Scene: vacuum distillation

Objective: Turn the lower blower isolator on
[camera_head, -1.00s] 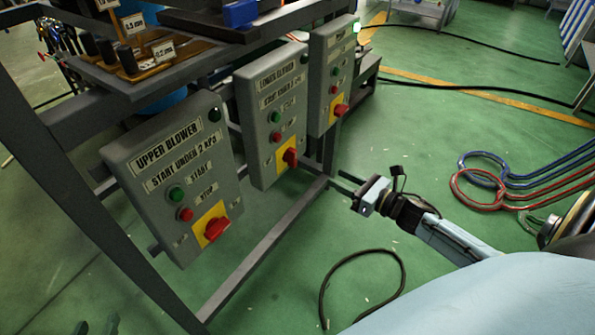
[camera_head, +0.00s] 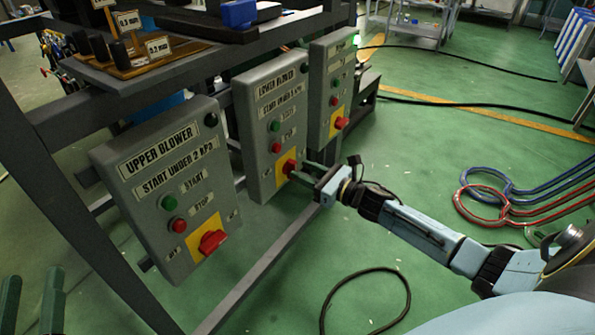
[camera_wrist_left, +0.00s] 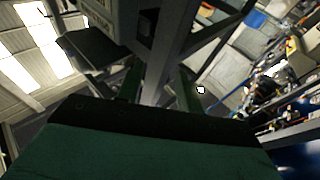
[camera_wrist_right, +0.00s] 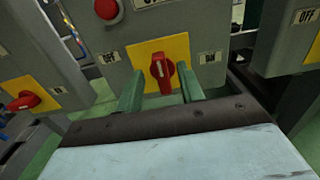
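The lower blower box (camera_head: 262,140) is a grey panel with a green button, a red button and a red isolator knob (camera_head: 289,167) on a yellow plate. In the right wrist view the knob (camera_wrist_right: 162,72) stands roughly upright, between the OFF label at left and the ON label at right. My right gripper (camera_head: 300,171) is open in front of it. Its two green fingers (camera_wrist_right: 161,84) flank the knob with gaps on both sides; I cannot tell how deep they reach. My left gripper (camera_head: 32,290) is open and empty at the lower left of the head view.
The upper blower box (camera_head: 170,190), with its own red knob (camera_head: 212,241), hangs nearer on the left. A third box (camera_head: 333,85) hangs beyond. A dark metal frame (camera_head: 265,265) carries them. A black cable (camera_head: 365,300) lies on the open green floor.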

